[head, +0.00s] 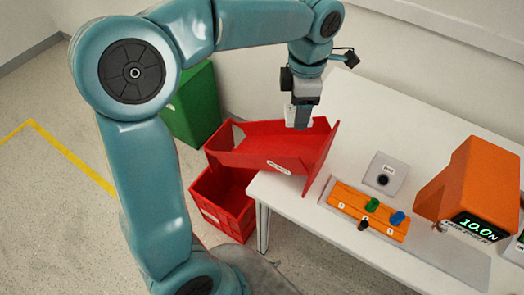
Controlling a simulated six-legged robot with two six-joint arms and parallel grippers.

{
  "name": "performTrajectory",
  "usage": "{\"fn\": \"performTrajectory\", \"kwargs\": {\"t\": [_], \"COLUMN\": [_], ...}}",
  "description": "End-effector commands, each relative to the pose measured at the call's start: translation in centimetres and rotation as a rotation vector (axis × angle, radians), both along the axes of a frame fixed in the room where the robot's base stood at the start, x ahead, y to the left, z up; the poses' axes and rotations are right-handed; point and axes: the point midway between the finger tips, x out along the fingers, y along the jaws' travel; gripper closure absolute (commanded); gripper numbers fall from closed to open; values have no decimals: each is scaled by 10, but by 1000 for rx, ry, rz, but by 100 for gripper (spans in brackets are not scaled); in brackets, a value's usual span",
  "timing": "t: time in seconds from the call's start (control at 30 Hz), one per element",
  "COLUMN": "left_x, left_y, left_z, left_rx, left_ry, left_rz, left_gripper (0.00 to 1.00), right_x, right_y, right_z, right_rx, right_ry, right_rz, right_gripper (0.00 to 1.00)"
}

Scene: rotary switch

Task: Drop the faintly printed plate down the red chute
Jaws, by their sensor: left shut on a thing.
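The red chute (262,148) lies at the table's left edge, its wide end on the table and its other end over a red crate. My left gripper (299,122) points down over the chute's table end. It is shut on a small pale piece, which I take to be the plate; fingers and plate are hard to tell apart at this size, and no print can be read. I cannot tell whether the plate touches the chute. My right gripper is not in view.
A red crate (222,205) stands on the floor below the chute, with a green bin (192,108) behind. On the white table (372,110) are an orange board (366,212) with green, blue and black knobs, a grey box (384,174) and an orange device (473,182) reading 10.0N.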

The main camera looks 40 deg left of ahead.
Motion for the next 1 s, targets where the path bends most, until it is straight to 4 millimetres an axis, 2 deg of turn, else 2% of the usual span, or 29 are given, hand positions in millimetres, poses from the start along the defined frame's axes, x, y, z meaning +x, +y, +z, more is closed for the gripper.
{"fn": "performTrajectory", "kwargs": {"t": [0.23, 0.27, 0.33, 0.37, 0.63, 0.73, 0.87, 1.0], "left_x": [2, 2, 3, 3, 3, 4, 4, 4], "left_y": [0, 0, 0, 0, 0, 0, 0, 0], "left_z": [-2, -2, -2, -2, -1, 6, 29, 68], "left_rx": [-1, -1, 0, -1, 0, 0, -1, 0], "left_ry": [-1, -1, 0, -1, 0, -3, -6, -6], "left_rz": [0, 0, 0, 0, 0, 0, 1, 0], "left_gripper": [69, 36, 13, 10, 10, 10, 10, 10], "right_x": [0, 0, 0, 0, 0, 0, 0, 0], "right_y": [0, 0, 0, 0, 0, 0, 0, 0], "right_z": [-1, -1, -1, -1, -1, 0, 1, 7], "right_rx": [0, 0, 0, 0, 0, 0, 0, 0], "right_ry": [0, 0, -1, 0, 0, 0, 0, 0], "right_rz": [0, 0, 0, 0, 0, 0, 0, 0], "right_gripper": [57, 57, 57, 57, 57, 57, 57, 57]}}
